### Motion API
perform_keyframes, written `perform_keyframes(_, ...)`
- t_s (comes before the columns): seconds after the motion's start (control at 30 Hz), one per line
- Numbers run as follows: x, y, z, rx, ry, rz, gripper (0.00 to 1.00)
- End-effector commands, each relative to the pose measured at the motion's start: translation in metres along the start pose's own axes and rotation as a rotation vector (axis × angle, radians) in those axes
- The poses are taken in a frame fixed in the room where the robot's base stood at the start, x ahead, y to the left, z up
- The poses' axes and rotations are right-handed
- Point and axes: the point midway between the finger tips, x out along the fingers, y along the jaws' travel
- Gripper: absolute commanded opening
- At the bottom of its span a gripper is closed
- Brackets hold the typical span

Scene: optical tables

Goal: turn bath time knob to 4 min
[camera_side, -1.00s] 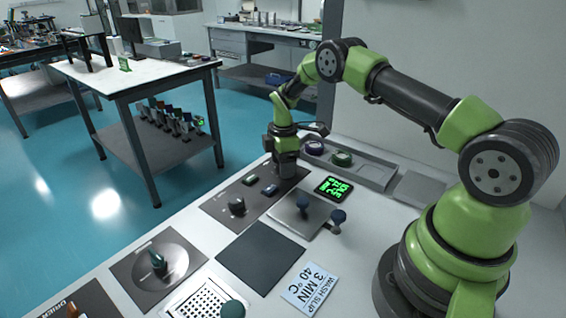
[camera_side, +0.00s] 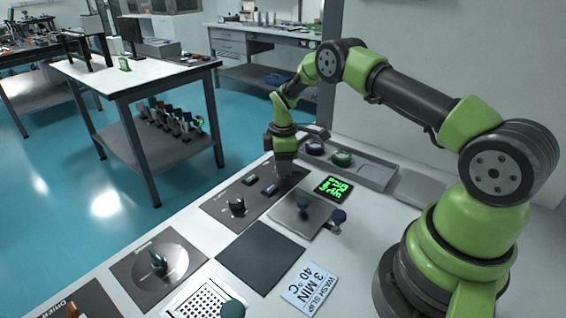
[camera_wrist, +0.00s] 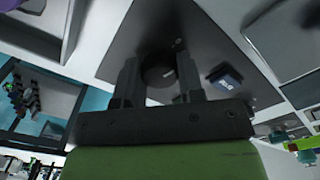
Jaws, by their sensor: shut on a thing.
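A dark round knob (camera_wrist: 157,73) with a small pale mark sits on a dark panel in the wrist view. The two fingers of my gripper (camera_wrist: 159,80) stand on either side of it, shut on it. In the side view my gripper (camera_side: 284,170) points straight down at the far end of the dark control panel (camera_side: 222,213) and hides the knob there. The knob's scale cannot be read. A card (camera_side: 309,287) on the table reads "WASH SLIP 3 MIN 40 °C".
The panel also bears a blue button (camera_side: 269,190), a green button (camera_side: 250,180) and a dark knob (camera_side: 237,206). A display with green digits (camera_side: 333,188) stands to the right. A grey tray (camera_side: 376,175) holds purple and green round pieces. A black mat (camera_side: 261,258) lies in front.

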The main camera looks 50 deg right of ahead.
Motion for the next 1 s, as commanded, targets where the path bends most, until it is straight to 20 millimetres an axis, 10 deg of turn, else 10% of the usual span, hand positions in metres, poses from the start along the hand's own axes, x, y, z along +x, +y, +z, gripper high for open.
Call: perform_keyframes(1.0, -0.0004, -0.0004, 0.0006, 0.951, -0.002, -0.001, 0.12)
